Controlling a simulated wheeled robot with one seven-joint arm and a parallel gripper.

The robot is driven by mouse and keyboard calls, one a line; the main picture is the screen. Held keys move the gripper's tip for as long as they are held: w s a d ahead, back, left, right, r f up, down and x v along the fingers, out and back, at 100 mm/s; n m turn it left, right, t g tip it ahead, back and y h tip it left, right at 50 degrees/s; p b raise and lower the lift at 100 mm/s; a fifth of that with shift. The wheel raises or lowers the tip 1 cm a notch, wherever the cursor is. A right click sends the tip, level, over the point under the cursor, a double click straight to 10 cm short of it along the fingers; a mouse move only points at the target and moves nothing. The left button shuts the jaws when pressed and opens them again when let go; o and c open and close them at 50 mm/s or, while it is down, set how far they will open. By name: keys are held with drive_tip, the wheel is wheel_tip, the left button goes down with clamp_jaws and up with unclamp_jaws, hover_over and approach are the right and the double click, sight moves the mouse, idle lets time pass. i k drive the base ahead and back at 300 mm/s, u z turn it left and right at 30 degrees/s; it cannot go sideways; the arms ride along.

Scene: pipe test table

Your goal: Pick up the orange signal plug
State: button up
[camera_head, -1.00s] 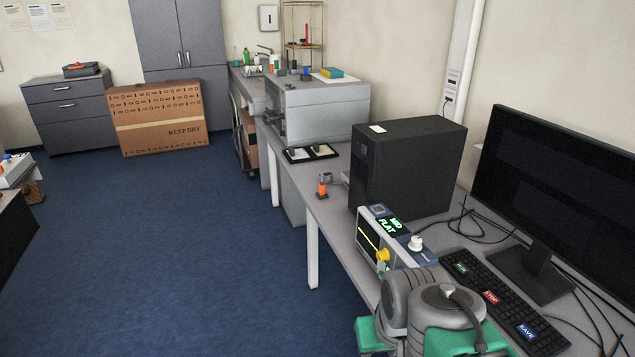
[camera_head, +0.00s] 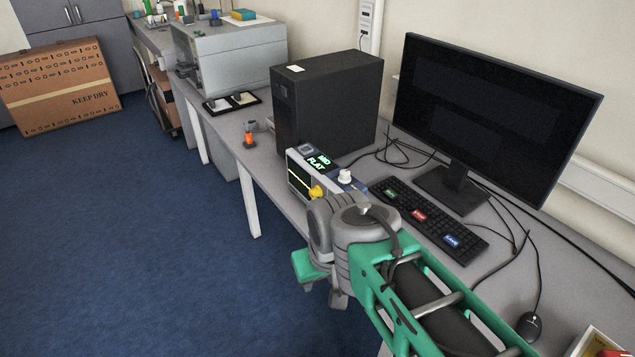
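The orange signal plug (camera_head: 249,139) stands near the front edge of the grey table, left of the black computer tower. It is small and orange with a dark grey top. My arm, grey and green, comes in from the lower right over the table. My gripper's fingers cannot be made out; the end of the arm is turned away or hidden behind its own links. Nothing of mine is close to the plug.
Along the table (camera_head: 272,204) are a black tower (camera_head: 330,105), a scope with a yellow knob (camera_head: 301,175), a keyboard (camera_head: 430,218), a monitor (camera_head: 490,110) and a mouse (camera_head: 529,326). A grey box-shaped machine (camera_head: 235,58) stands farther back. Blue floor (camera_head: 120,240) at left is clear.

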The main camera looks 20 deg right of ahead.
sight(248, 135)
drive_tip(key=z, duration=0.1)
drive_tip(key=k, duration=0.3)
drive_tip(key=u, duration=0.55)
drive_tip(key=i, duration=3.65)
drive_tip(key=z, duration=0.1)
